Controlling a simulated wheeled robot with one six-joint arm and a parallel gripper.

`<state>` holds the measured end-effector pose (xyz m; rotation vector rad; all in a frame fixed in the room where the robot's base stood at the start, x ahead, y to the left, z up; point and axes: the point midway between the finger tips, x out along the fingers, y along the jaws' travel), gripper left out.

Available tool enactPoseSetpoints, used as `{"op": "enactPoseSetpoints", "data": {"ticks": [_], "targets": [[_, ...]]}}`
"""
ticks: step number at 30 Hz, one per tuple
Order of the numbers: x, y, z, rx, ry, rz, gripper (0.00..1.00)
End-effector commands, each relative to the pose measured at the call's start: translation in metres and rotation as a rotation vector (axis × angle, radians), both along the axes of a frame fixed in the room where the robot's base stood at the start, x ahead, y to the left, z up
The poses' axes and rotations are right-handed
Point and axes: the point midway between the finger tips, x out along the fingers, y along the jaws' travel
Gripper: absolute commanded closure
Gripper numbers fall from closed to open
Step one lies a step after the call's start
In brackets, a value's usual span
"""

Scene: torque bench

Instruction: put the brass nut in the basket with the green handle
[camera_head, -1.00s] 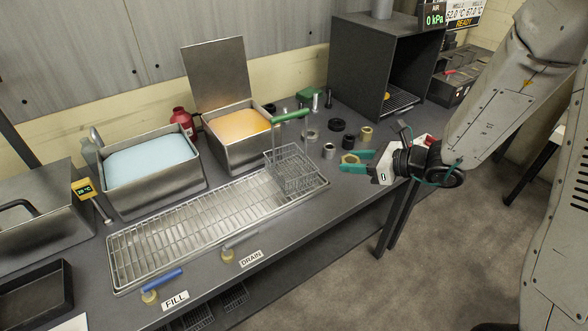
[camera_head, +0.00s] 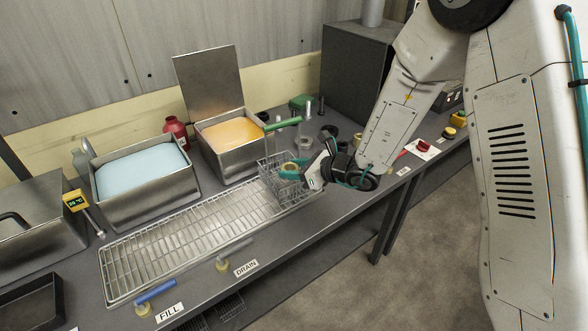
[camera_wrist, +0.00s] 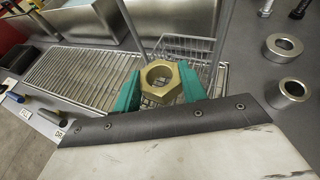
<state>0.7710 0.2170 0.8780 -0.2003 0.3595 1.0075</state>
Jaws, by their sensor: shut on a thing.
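The brass nut (camera_wrist: 160,80) is a hexagonal ring held between the teal fingertips of my gripper (camera_wrist: 158,90). In the head view the nut (camera_head: 289,167) shows at the tip of my gripper (camera_head: 290,172), at the wire basket. The basket (camera_head: 275,182) is a small wire mesh one with a green handle (camera_head: 283,124) on upright rods. It stands at the right end of the drain rack. In the wrist view the basket (camera_wrist: 185,47) lies behind and below the nut. I cannot tell how high the nut is above the basket's floor.
The wire drain rack (camera_head: 180,235) stretches left of the basket. A bath with orange liquid (camera_head: 228,133) and one with blue liquid (camera_head: 140,168) stand behind it. Two steel rings (camera_wrist: 284,46) (camera_wrist: 289,93) lie on the bench to the right in the wrist view.

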Motion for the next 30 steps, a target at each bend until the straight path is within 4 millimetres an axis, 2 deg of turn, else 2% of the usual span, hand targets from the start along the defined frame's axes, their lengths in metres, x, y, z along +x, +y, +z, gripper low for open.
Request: {"op": "enactPoseSetpoints", "data": {"ticks": [23, 24, 25, 30], "targets": [[0.000, 0.000, -0.014, 0.000, -0.002, 0.001, 0.88], [0.000, 0.000, -0.015, 0.000, -0.001, 0.000, 0.47], [0.000, 0.000, -0.015, 0.000, -0.001, 0.000, 0.39], [0.000, 0.000, -0.014, 0.000, -0.001, 0.000, 0.37]]}}
